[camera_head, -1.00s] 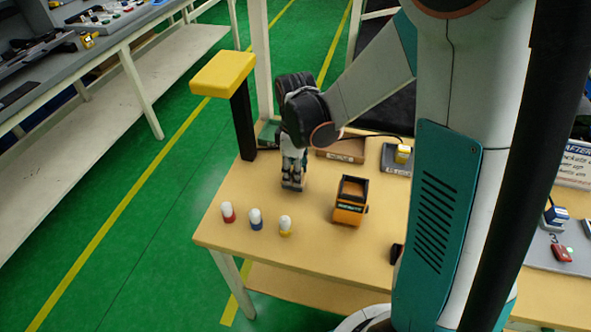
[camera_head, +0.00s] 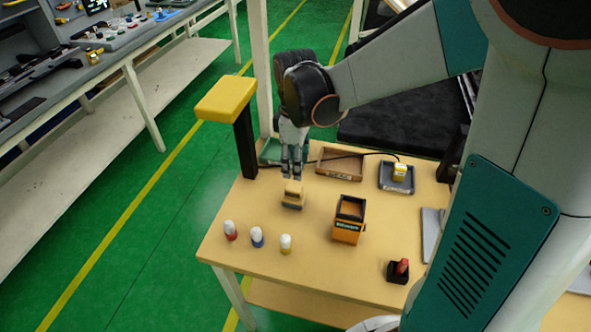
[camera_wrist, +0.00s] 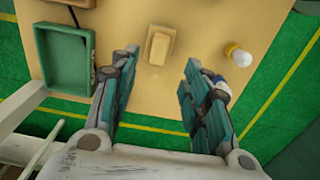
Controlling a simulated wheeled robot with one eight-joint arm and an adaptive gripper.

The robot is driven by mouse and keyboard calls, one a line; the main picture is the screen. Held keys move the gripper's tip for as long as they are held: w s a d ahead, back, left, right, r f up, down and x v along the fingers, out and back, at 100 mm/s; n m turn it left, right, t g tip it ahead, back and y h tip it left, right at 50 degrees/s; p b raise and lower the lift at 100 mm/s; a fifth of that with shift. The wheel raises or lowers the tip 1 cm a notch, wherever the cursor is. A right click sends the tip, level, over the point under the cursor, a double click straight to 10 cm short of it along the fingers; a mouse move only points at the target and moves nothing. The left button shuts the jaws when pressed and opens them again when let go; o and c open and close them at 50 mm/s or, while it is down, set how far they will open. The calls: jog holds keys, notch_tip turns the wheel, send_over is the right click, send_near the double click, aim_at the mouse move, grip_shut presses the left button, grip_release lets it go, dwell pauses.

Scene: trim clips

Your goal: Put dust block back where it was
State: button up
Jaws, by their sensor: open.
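The dust block (camera_head: 293,197), a small tan block with a darker lower edge, sits on the wooden table between the bottles and the back trays. It also shows in the wrist view (camera_wrist: 158,47), apart from both fingers. My gripper (camera_head: 291,176) is open and empty, pointing down just above the block. In the wrist view its fingers (camera_wrist: 160,63) are spread wide, with the block beyond and between their tips.
Three white-capped bottles (camera_head: 257,237) stand at the front left. An orange open-topped box (camera_head: 346,233) is to the right. A green tray (camera_wrist: 47,62), a wooden tray (camera_head: 340,177) and a grey tray (camera_head: 397,188) lie behind. A yellow-topped post (camera_head: 226,98) rises at the left edge.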

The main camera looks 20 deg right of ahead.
jog(key=s+r+m+t, duration=0.7)
jog(key=s+r+m, duration=0.3)
jog(key=s, duration=0.4)
jog(key=shift+s+a+m, duration=0.25)
jog(key=shift+s+m, duration=0.05)
jog(key=shift+m, duration=0.1)
